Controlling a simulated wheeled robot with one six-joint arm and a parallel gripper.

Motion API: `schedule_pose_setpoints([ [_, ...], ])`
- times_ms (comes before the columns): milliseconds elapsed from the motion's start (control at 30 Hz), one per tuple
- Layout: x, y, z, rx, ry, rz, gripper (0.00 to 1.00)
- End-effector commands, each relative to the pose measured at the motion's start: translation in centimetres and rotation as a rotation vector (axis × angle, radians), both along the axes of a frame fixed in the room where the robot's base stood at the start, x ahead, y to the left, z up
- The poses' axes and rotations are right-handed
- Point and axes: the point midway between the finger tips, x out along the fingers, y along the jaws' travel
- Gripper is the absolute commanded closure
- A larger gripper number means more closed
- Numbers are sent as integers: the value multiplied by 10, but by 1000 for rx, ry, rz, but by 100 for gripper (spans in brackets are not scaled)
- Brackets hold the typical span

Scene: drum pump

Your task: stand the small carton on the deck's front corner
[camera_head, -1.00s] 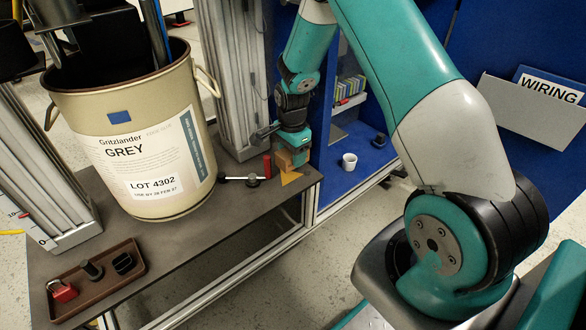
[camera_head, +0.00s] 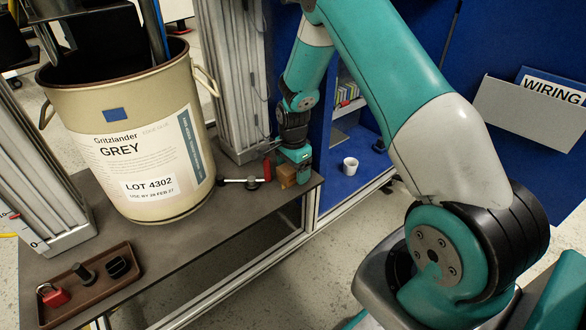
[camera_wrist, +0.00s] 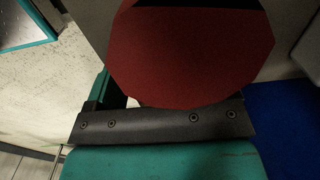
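The small carton (camera_head: 286,177), a brown block, is at the deck's front corner in the head view. It stands about upright and hides the corner's orange patch. I cannot tell whether it touches the deck (camera_head: 232,219) or hangs just above it. My gripper (camera_head: 296,168) is at the carton's upper and right side and appears shut on it; the fingertips are hard to make out. In the wrist view the carton cannot be made out; a dark red flat shape (camera_wrist: 195,55) fills the middle, close up.
A red upright piece (camera_head: 267,170) and a thin bar (camera_head: 240,182) are just left of the carton. A large drum (camera_head: 140,150) stands left. A brown tray (camera_head: 120,281) lies at the front left. A white cup (camera_head: 350,165) stands on the blue surface at right.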

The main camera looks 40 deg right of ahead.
Motion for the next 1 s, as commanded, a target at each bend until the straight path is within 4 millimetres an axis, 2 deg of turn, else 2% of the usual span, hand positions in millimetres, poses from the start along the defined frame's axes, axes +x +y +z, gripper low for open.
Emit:
schedule_pose_setpoints([
  [167, 0, 0, 6, 0, 0, 0, 22],
  [500, 0, 0, 63, -1, -2, 0, 22],
  [667, 0, 2, 79, 2, -2, 11, 22],
  [733, 0, 10, 91, 9, -10, 54, 22],
  [767, -1, 16, 98, 14, -16, 88, 22],
  [867, -9, 51, 137, 49, -47, 291, 22],
  [967, -37, 105, 192, 98, -99, 630, 22],
  [1000, -53, 127, 213, 117, -122, 777, 22],
])
